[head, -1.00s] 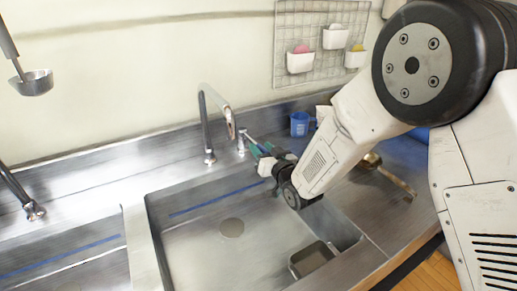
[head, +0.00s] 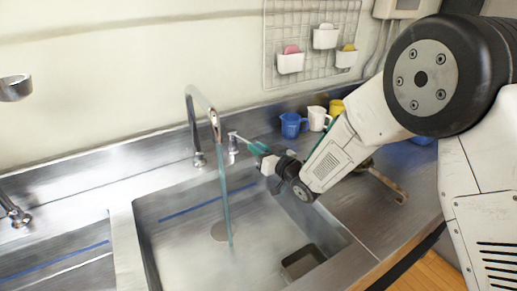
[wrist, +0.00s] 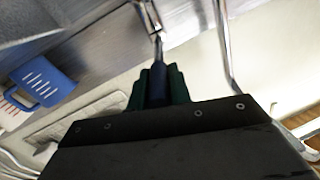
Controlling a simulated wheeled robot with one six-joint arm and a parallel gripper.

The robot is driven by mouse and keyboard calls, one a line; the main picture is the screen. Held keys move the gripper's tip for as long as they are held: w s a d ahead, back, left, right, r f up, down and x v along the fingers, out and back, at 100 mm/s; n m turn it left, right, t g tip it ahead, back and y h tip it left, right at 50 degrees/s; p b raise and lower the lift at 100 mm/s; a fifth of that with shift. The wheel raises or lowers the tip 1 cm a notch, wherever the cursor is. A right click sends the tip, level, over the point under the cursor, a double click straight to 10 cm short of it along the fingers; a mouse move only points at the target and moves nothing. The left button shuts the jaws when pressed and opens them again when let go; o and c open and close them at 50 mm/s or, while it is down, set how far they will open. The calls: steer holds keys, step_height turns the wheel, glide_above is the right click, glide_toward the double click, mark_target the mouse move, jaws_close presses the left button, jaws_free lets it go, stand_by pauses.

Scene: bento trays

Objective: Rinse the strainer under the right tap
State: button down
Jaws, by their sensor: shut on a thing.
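The right tap (head: 190,115) rises behind the sink basin, and a stream of water (head: 226,200) falls from its spout into the basin. My gripper (head: 264,153) is at the tap's lever (head: 240,138), to the right of the spout. In the wrist view my gripper (wrist: 158,88) has its green fingers shut around the lever's dark grip; a metal rod (wrist: 155,22) runs on from it. A brown handle (head: 386,184), which seems to be the strainer's, lies on the counter right of the basin. Its head is hidden behind my arm.
A blue cup (head: 292,126), a white cup (head: 318,119) and a yellow cup (head: 337,107) stand at the back of the counter. A wall grid (head: 310,75) holds white baskets.

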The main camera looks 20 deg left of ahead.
steer(key=shift+w+r, duration=0.15)
steer(key=c, duration=1.3)
jaws_free()
steer(key=shift+c, duration=0.2)
steer(key=shift+o, duration=0.2)
steer(key=v, duration=0.8)
